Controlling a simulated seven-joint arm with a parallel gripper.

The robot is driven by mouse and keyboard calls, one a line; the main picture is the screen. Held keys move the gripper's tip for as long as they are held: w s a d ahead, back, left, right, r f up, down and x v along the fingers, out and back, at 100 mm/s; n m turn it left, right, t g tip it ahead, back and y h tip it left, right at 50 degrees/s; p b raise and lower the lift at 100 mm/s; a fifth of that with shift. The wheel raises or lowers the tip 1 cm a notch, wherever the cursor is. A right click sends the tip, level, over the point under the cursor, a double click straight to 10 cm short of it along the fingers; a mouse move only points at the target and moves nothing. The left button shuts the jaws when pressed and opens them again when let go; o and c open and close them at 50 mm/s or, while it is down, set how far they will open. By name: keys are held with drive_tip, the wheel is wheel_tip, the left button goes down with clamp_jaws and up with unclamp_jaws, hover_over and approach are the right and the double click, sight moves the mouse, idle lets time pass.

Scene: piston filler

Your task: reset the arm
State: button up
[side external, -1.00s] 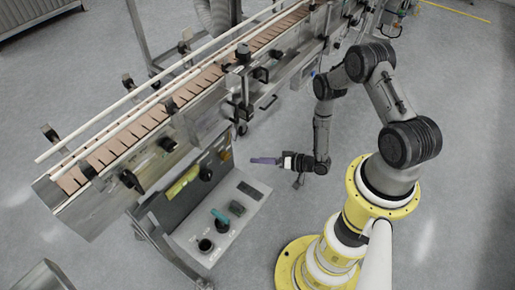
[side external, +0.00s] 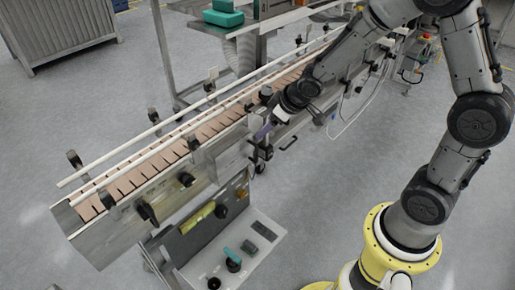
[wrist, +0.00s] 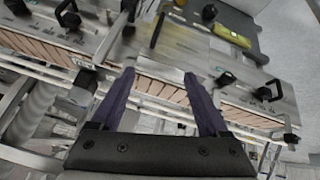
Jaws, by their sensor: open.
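My gripper (side external: 263,132) has dark purple fingers and shows beside the near side of the conveyor (side external: 128,182) in the side external view. My arm reaches across from the right, bent high. In the wrist view my gripper (wrist: 159,74) is open, its two fingers spread wide with nothing between them. The conveyor's brown slats (wrist: 236,103) run behind the fingers. I cannot tell how close the fingertips are to the conveyor frame.
A control box with a yellow label (side external: 199,217) and a teal switch (side external: 248,247) stands below the conveyor. Guide rails (side external: 150,133) and black clamp knobs (side external: 147,212) line the conveyor. Teal boxes (side external: 222,17) sit at the back.

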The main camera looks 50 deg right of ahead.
drive_tip(key=s+r+m, duration=0.2)
drive_tip(key=s+r, duration=0.8)
drive_tip(key=r, duration=0.1)
drive_tip(key=s+a+r, duration=0.1)
drive_tip(key=s+a, duration=0.1)
drive_tip(key=s, duration=0.6)
drive_tip(key=s+a+r+g, duration=0.1)
drive_tip(key=s+r, duration=0.1)
drive_tip(key=s, duration=0.5)
drive_tip(key=shift+s+a+r+m+y, duration=0.15)
drive_tip(key=shift+s+a+m+y, duration=0.15)
drive_tip(key=shift+s+a, duration=0.1)
